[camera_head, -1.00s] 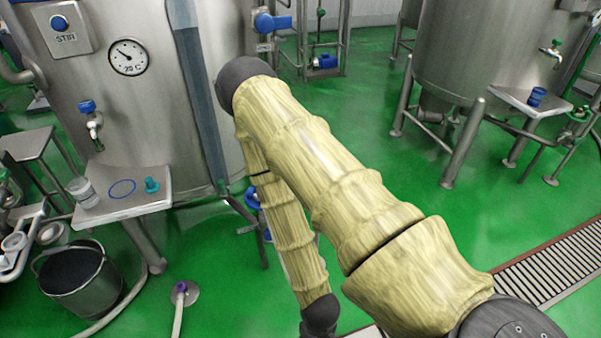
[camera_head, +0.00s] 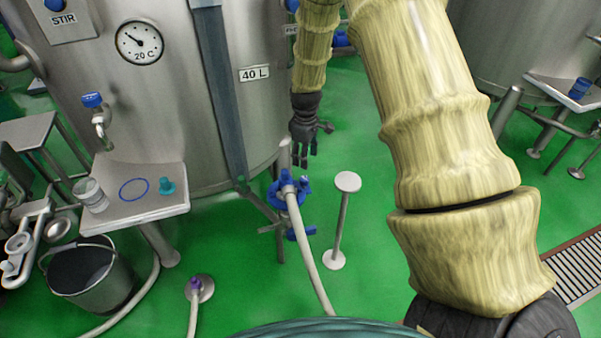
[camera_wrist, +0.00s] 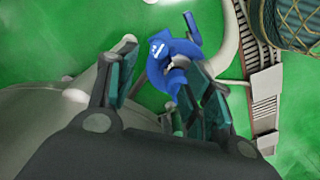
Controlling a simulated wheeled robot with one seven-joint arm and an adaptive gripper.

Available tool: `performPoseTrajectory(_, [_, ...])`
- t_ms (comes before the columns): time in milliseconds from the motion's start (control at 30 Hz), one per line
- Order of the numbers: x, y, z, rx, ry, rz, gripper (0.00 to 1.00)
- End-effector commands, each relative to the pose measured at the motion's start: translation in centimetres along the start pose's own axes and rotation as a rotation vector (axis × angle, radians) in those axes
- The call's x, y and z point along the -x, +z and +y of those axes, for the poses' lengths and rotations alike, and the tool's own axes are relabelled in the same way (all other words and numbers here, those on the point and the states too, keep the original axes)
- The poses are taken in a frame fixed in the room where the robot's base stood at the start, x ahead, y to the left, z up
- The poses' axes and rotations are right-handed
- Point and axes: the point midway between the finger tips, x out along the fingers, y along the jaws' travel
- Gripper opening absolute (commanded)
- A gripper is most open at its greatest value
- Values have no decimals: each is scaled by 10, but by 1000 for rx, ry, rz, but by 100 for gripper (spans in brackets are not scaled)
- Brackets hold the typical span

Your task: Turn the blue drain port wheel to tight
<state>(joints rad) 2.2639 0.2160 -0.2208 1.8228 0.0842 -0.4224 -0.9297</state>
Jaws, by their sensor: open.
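The blue drain port wheel (camera_head: 283,190) sits on a low fitting at the foot of the 40 L steel tank, with a pale hose leaving it. My gripper (camera_head: 304,164) hangs above it, fingers pointing down, open and empty, with a small gap to the blue part in the head view. In the wrist view, the blue fitting (camera_wrist: 164,50) lies beyond and partly between the spread fingers, and the right finger covers part of it. The wheel's exact outline and any tight marking are too small to tell.
The tank (camera_head: 235,120) stands close behind and left of my gripper. A small post with a round top (camera_head: 347,182) stands just right of the fitting. A shelf (camera_head: 150,208), a bucket (camera_head: 88,275) and a purple-capped floor port (camera_head: 198,288) are left.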

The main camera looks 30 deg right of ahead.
Motion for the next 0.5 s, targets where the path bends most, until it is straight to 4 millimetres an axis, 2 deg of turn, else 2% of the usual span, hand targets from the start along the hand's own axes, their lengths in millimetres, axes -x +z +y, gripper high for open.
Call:
performPoseTrajectory(167, [-10,2,2,3,-4,-3,51])
performPoseTrajectory(500, [-54,2,1,1,-2,-3,51])
